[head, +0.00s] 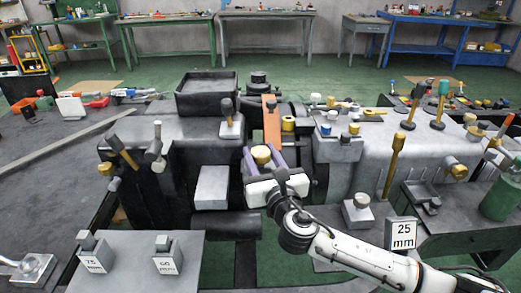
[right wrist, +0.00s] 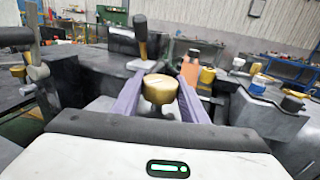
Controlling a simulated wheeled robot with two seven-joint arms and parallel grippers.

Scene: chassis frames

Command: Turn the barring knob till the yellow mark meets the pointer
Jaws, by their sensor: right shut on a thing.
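A gold-topped round knob (head: 262,154), likely the barring knob, stands at the middle of the dark machine. My right gripper (head: 262,160) reaches it from the front, with its two purple fingers on either side of the knob, shut on it. In the right wrist view the knob (right wrist: 158,88) sits between the fingers (right wrist: 158,98), its flat top showing above them. An orange strip (head: 271,122) stands just behind the knob; I cannot tell whether it is the pointer. I cannot make out a separate yellow mark on the knob. My left gripper is not in view.
A black-handled lever (head: 227,112) stands behind left of the knob, and a smaller yellow knob (head: 288,123) behind right. A black tray (head: 206,92) lies further back.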

